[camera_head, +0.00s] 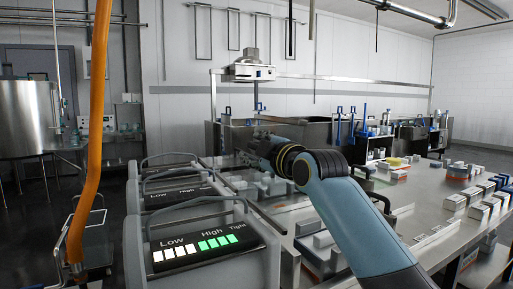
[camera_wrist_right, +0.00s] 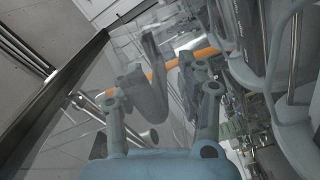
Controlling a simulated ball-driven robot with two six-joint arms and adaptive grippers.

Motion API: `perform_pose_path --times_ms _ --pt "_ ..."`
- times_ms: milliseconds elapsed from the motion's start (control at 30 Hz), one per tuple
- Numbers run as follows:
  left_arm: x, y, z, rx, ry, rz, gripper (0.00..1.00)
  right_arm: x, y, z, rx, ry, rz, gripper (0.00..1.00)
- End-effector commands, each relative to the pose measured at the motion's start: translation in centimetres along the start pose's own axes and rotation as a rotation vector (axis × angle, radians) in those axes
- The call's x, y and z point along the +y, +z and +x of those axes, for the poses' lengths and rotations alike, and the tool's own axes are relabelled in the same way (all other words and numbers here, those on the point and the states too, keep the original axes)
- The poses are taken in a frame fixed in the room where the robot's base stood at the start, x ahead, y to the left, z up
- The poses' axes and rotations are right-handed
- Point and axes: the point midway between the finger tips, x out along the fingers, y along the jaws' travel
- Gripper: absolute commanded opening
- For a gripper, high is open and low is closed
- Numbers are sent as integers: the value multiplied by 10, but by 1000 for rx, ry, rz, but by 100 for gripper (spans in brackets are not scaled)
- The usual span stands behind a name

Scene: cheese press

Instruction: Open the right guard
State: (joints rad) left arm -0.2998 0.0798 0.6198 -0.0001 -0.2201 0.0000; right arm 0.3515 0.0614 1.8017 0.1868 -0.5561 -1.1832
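My right gripper (camera_head: 262,147) is at the end of my blue arm in the head view, above the far part of the press bench. In the right wrist view its two grey fingers (camera_wrist_right: 172,72) stand apart with a gap between them. I see nothing clearly held in that gap. A clear, glass-like panel (camera_wrist_right: 85,110) shows beside the fingers, possibly part of a guard; whether they touch it I cannot tell. I cannot pick out the right guard for certain in the head view, where my forearm hides part of the bench. My left gripper is not in view.
Grey-handled units with a Low/High/Tight display (camera_head: 205,247) stand at the front left. An orange hose (camera_head: 92,130) hangs at the left. Metal blocks (camera_head: 454,202) line the steel table on the right. A steel vat (camera_head: 27,118) stands at the far left.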

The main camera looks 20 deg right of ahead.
Motion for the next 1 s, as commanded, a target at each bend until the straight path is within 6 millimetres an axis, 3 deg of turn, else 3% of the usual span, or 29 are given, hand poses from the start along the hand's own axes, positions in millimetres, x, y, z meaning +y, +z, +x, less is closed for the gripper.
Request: perform_pose_path --times_ms 267,367,700,1000 --pt "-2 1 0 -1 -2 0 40 1 0 -5 1 3 -2 38" --pt "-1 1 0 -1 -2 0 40 0 0 -18 0 1 -2 38" --pt "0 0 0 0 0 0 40 0 0 -92 0 0 -3 38" --pt "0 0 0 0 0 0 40 0 0 -120 0 1 -1 38"
